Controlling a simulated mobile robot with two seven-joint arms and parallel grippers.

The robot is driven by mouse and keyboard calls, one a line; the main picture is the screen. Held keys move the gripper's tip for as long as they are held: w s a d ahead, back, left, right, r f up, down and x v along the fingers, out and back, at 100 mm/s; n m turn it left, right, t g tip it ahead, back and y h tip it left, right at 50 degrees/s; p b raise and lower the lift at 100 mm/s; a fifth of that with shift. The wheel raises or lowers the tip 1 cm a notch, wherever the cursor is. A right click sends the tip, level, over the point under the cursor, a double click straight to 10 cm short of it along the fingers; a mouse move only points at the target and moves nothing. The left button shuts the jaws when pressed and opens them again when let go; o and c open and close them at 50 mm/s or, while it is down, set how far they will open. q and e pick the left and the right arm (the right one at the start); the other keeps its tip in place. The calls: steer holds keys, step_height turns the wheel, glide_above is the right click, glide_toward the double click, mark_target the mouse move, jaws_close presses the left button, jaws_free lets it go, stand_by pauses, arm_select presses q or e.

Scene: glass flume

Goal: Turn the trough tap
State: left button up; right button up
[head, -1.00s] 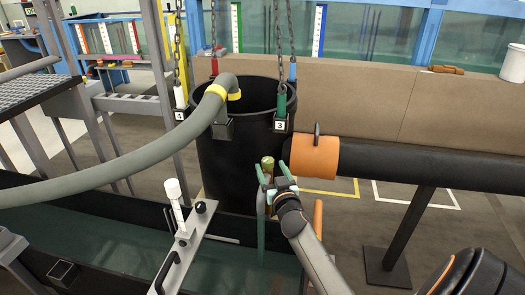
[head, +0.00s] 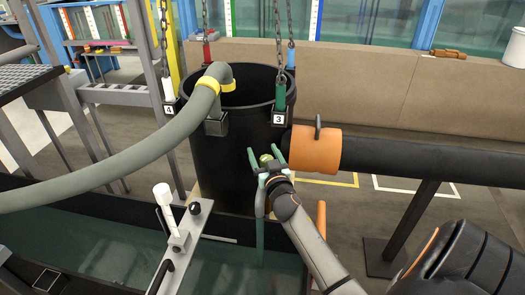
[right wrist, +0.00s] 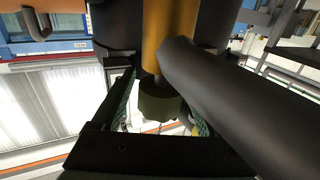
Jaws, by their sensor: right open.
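The tap (head: 266,158) shows as a small olive-brass knob in front of the black barrel's lower right side, above the trough (head: 215,262). My right gripper (head: 265,154) is open, with its green fingers on either side of the knob. In the right wrist view, an olive cylinder (right wrist: 160,101) below an orange-brown stem (right wrist: 168,35) sits between the two fingers. Small gaps seem to show beside it; contact cannot be made out. The gripper hides the tap's lower part in the head view. My left gripper is not in view.
The black barrel (head: 235,150) hangs on chains, with a grey hose (head: 110,162) over its rim. A black pipe with an orange collar (head: 315,150) runs right, close to my right gripper. A white-handled lever (head: 163,196) stands on a metal bar to the left.

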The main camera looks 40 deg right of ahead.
jaws_close()
stand_by(0.6)
